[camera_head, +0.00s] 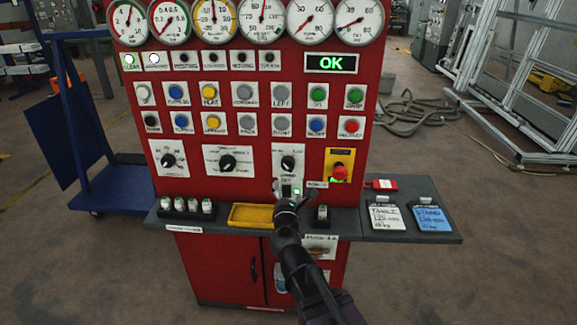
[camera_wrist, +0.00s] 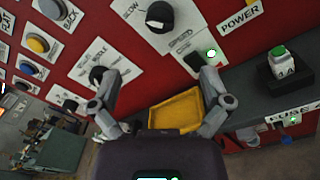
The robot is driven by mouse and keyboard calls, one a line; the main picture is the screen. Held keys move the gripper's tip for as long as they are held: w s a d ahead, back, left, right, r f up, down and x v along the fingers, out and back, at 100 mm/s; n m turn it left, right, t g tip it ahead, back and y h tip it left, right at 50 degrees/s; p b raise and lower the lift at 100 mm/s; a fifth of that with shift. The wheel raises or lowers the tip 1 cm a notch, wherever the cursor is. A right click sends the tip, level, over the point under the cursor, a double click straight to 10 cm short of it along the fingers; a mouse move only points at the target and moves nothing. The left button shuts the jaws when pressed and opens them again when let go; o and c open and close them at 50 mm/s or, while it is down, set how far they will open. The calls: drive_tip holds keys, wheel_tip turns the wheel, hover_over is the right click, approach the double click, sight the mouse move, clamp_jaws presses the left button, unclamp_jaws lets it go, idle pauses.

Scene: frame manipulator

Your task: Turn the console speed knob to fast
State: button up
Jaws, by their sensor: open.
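The speed knob (camera_head: 288,163) is a round black knob on a white plate, rightmost of three on the red console (camera_head: 262,130). In the wrist view it is the black knob (camera_wrist: 160,17) at the top, next to a plate lettered SLOW. Its exact pointer setting is too small to read. My gripper (camera_head: 289,200) is in front of the console, below the knob and near the ledge. In the wrist view my gripper (camera_wrist: 158,76) is open, its two grey fingers spread wide with nothing between them. The knob lies beyond the fingertips, apart from them.
A power switch (camera_head: 291,191) with a green light sits just below the knob. A red emergency button (camera_head: 339,173) is to its right. A yellow tray (camera_head: 240,215) and several fuse-like blocks stand on the grey ledge (camera_head: 350,224). Other knobs (camera_head: 227,163) are to the left.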

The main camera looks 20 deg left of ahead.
sight(288, 167)
drive_tip(key=shift+w, duration=0.1)
drive_tip(key=shift+x, duration=6.8)
drive_tip(key=c, duration=1.1)
